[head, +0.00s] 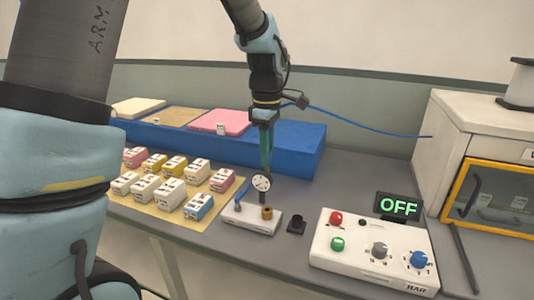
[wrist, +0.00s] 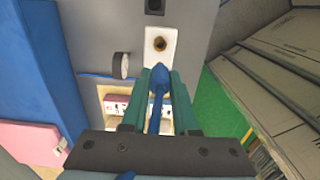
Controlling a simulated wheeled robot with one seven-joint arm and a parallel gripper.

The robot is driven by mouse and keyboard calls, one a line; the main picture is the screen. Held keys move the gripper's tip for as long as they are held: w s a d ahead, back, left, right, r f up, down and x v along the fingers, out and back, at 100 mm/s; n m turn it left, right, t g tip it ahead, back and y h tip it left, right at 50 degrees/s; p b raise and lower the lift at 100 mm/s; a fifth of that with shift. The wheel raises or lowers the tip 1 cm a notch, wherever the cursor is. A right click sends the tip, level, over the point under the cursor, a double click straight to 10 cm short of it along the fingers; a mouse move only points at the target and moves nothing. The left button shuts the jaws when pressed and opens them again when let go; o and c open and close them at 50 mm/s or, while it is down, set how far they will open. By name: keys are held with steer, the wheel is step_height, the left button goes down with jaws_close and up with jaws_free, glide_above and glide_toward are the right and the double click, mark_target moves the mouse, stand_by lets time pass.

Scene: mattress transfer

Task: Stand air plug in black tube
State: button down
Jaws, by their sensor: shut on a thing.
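My gripper (head: 266,150) points down over the white valve block (head: 238,219). In the wrist view its green fingers (wrist: 158,85) are shut on the blue air plug (wrist: 158,78). The plug's tip points toward the block's brass port (wrist: 159,45) and appears apart from it. The plug is hard to make out in the head view. The black tube (head: 296,224) stands upright and apart on the grey table, just right of the block; it also shows at the top of the wrist view (wrist: 154,6).
A control box (head: 374,250) with knobs stands right, by an OFF display (head: 398,206). Several small boxes (head: 172,190) lie left. A blue mattress-like block (head: 290,143) lies behind.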

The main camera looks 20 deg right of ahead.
steer(key=s+d+f+p, duration=0.3)
steer(key=s+d+f, duration=0.1)
steer(key=d+f, duration=0.3)
steer(key=shift+s+d+f, duration=0.15)
steer(key=shift+s+d, duration=0.05)
steer(key=shift+d, duration=0.1)
steer(key=shift+f+b, duration=1.6)
steer(key=shift+f, duration=1.3)
steer(key=shift+f+b, duration=0.85)
steer(key=shift+f, duration=1.2)
steer(key=c, duration=0.6)
jaws_free()
step_height(320, 180, up, 11)
steer(key=b, duration=0.2)
steer(key=shift+b, duration=0.35)
